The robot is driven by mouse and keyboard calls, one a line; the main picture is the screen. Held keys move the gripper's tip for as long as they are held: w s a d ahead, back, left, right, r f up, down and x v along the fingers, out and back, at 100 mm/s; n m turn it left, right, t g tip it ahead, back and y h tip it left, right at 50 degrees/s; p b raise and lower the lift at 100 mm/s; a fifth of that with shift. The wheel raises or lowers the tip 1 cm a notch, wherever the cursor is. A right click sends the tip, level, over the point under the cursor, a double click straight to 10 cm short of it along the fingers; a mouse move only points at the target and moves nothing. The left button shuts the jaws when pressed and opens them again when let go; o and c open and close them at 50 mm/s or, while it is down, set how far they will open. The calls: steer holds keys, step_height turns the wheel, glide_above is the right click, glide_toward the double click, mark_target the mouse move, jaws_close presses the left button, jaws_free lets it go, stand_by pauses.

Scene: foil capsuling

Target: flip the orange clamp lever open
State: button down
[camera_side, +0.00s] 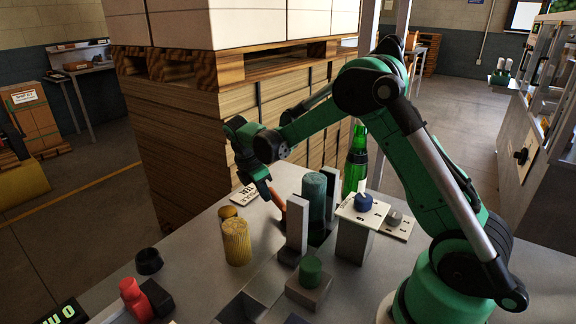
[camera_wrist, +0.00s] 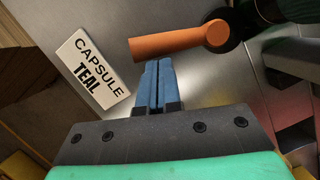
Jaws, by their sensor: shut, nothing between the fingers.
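The orange clamp lever (camera_wrist: 178,41) lies across the top of the wrist view, its round pivot end at right beside a dark part and its free end at left. In the side view the lever (camera_side: 276,200) is a small orange piece left of the clamp's grey upright (camera_side: 297,224), partly hidden by my gripper. A teal cylinder (camera_side: 314,196) stands behind that upright. My gripper (camera_wrist: 158,62) is shut and empty, its blue fingertips close to the lever's middle; I cannot tell if they touch. In the side view my gripper (camera_side: 266,192) points down.
A "CAPSULE TEAL" card (camera_wrist: 87,70) lies left of the fingers. Yellow cylinders (camera_side: 236,241) stand left of the clamp, a green bottle (camera_side: 355,165) and a white-topped stand (camera_side: 361,212) to its right. A red bottle (camera_side: 135,298) and black ring (camera_side: 148,261) are at front left.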

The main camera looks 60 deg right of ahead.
steer(key=shift+d+m, duration=0.35)
steer(key=shift+m, duration=0.15)
steer(key=shift+s+d, duration=0.15)
steer(key=shift+d, duration=0.75)
steer(key=m, duration=0.1)
steer(key=d+m+g, duration=0.1)
steer(key=m, duration=0.1)
steer(key=shift+s+d+y, duration=0.1)
steer(key=shift+s+y, duration=0.2)
steer(key=shift+y, duration=0.1)
steer(key=shift+s+d, duration=1)
steer(key=shift+s, duration=0.2)
steer(key=w, duration=0.4)
steer(key=shift+r, duration=0.35)
steer(key=w+d+v, duration=0.1)
steer(key=d+v, duration=0.1)
steer(key=v, duration=0.8)
